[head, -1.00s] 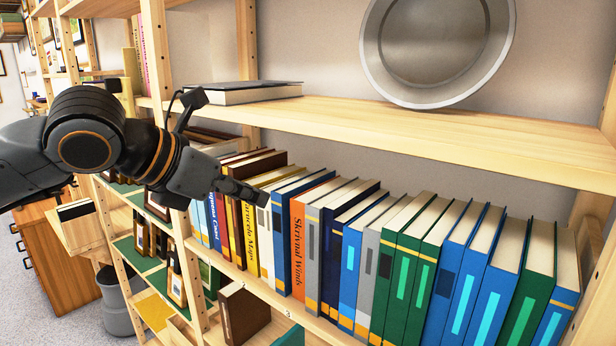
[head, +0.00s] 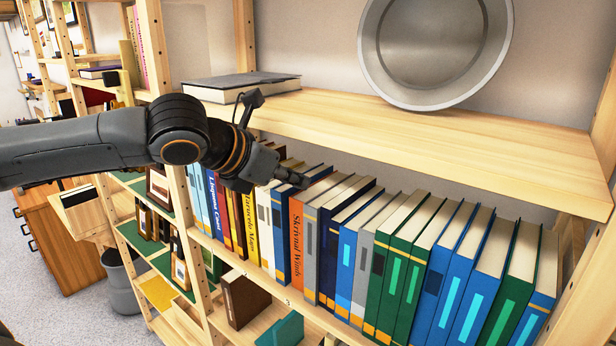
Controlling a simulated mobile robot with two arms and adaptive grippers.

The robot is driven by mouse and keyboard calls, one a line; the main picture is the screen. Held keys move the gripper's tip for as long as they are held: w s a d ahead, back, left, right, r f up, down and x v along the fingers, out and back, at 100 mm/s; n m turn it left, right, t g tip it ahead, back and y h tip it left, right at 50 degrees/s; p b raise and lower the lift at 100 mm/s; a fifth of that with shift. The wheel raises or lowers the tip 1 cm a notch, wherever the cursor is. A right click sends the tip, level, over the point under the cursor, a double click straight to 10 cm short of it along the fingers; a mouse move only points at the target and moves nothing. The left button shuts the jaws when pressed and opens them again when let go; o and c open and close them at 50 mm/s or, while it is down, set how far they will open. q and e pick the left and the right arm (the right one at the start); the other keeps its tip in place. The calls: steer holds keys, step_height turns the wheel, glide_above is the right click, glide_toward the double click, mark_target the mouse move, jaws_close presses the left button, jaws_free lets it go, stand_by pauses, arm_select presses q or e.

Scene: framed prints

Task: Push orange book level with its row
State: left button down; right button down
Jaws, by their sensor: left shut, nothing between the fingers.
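The orange book (head: 297,243), with dark lettering reading "Skrivnal Winds" on its spine, stands upright in the row of books on the middle shelf. A blue book (head: 280,240) stands to its left and a grey book (head: 311,250) to its right. I cannot tell exactly how far its spine stands out from its neighbours. My left gripper (head: 296,180) is shut and empty. Its tip shows at the top of the blue and orange books and hides part of the book tops behind it. I cannot tell whether it touches them. My right gripper is not in view.
The upper shelf board (head: 440,138) runs close above the books and carries a dark flat book (head: 240,87) and a round metal pan (head: 435,50).

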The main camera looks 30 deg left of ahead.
arm_select(q)
steer(key=shift+w+d, duration=0.2)
steer(key=shift+w, duration=0.6)
steer(key=shift+w+d, duration=0.15)
steer(key=shift+w, duration=0.6)
steer(key=shift+f+p, duration=0.3)
steer(key=shift+f, duration=0.2)
steer(key=shift+s+f, duration=0.1)
steer(key=shift+f, duration=0.3)
